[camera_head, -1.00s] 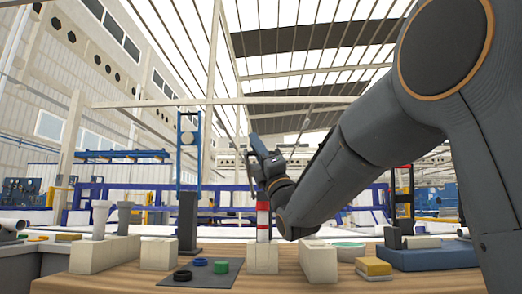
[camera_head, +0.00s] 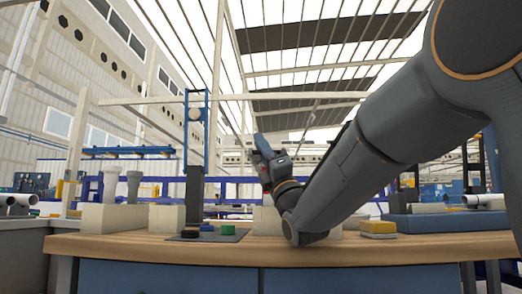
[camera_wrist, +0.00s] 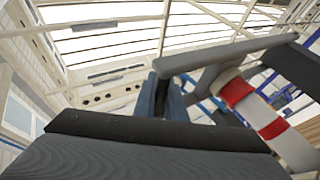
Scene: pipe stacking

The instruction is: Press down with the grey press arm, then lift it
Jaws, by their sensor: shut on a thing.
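My gripper (camera_head: 262,147) is up above the workbench, with its blue fingers pointing up and left. In the wrist view, the blue fingers (camera_wrist: 168,97) are shut at the near end of the grey press arm (camera_wrist: 235,60). The press arm slants across to the right, towards a dark upright part. A red-and-white banded pipe stack (camera_wrist: 252,108) is beside it in the wrist view, with its top close to the arm. I cannot tell whether the press arm touches the stack.
A dark post (camera_head: 194,195) stands on the bench left of my gripper, in front of a tall blue frame. Black and green rings (camera_head: 228,229) lie beside it. A yellow block (camera_head: 378,227) lies at right.

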